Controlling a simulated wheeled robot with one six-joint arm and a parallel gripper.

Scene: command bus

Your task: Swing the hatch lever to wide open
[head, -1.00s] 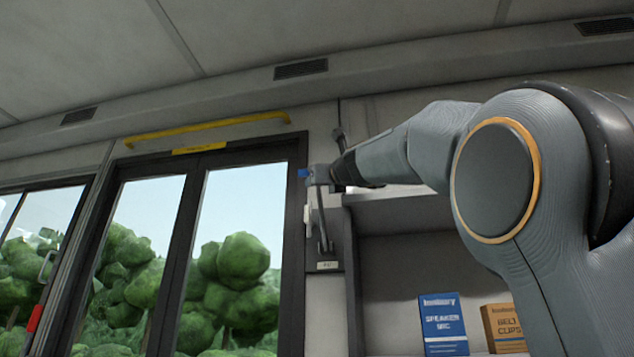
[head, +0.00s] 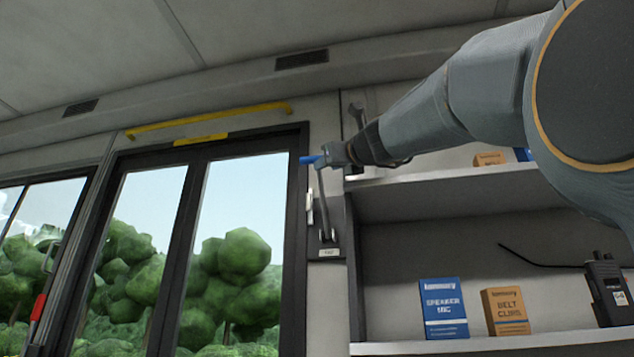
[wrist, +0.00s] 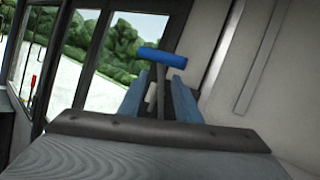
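The hatch lever has a blue handle (head: 311,159) on a grey rod (head: 321,205) that rises from a small wall base (head: 328,251) beside the door frame. The lever stands nearly upright. My gripper (head: 334,155) is at the handle's right end in the head view; contact cannot be told there. In the wrist view the blue handle (wrist: 162,58) lies crosswise just past my fingertips. My two fingers (wrist: 159,92) are apart, with the rod between them and no clear grip on it. The wrist mount hides the lever's lower part.
A shelf unit (head: 430,203) stands right of the lever, holding a blue box (head: 443,308), an orange-brown box (head: 505,312) and a radio (head: 607,288). A wrench-like tool (head: 357,115) shows above my gripper. A yellow rail (head: 210,122) runs above the glass doors (head: 240,240).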

